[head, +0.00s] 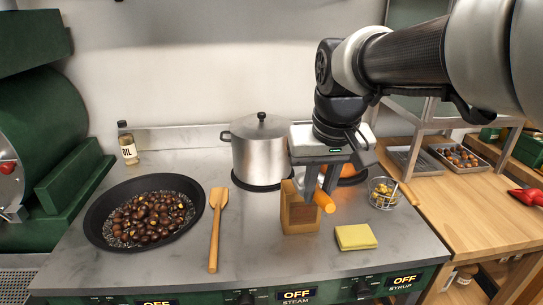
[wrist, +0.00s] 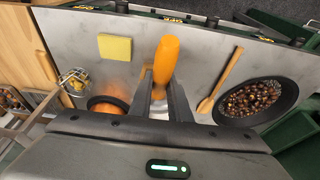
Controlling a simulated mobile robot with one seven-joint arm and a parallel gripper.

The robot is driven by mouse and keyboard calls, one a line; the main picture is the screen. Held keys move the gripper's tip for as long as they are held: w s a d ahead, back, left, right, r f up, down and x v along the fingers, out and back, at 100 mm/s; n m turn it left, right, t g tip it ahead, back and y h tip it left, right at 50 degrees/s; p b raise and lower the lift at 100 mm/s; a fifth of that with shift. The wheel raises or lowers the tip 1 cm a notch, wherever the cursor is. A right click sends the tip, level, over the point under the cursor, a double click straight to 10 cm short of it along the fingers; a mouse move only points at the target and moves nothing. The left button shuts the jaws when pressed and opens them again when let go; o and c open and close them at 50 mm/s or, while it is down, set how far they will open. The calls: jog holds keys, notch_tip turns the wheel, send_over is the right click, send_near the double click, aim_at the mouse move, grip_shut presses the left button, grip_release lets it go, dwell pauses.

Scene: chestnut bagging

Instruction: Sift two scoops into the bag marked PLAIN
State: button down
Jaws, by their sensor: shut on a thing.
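My gripper (head: 327,180) is shut on an orange handle (head: 325,201), which also shows in the wrist view (wrist: 166,62). The head of that tool is mostly hidden by my fingers, so I cannot tell its shape. A tan, upright, box-like thing (head: 300,215) with a darker brown patch stands just left of the handle; I cannot tell if it is a bag or a holder. I cannot read PLAIN anywhere. A black pan (head: 94,222) on the left holds chestnuts (head: 150,217) in pale grains; it also shows in the wrist view (wrist: 284,103).
A wooden spatula (head: 215,235) lies right of the pan. A lidded steel pot (head: 262,150) stands behind. An orange round (wrist: 110,108) in a dark ring is by my gripper. A yellow pad (head: 355,237), wire basket (head: 384,192) and trays (head: 455,157) are to the right.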

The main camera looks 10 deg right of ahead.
jog(key=t+b, duration=0.1)
jog(key=b, duration=0.1)
jog(key=s+t+b, duration=0.1)
jog(key=b, duration=0.1)
jog(key=shift+f, duration=0.35)
jog(key=shift+s+r+t+b, duration=0.1)
jog(key=shift+r+t+b, duration=0.25)
jog(key=shift+t+b, duration=0.6)
notch_tip(320, 180, up, 3)
jog(key=shift+r+p, duration=0.2)
jog(key=shift+p, duration=0.85)
jog(key=shift+f, duration=0.1)
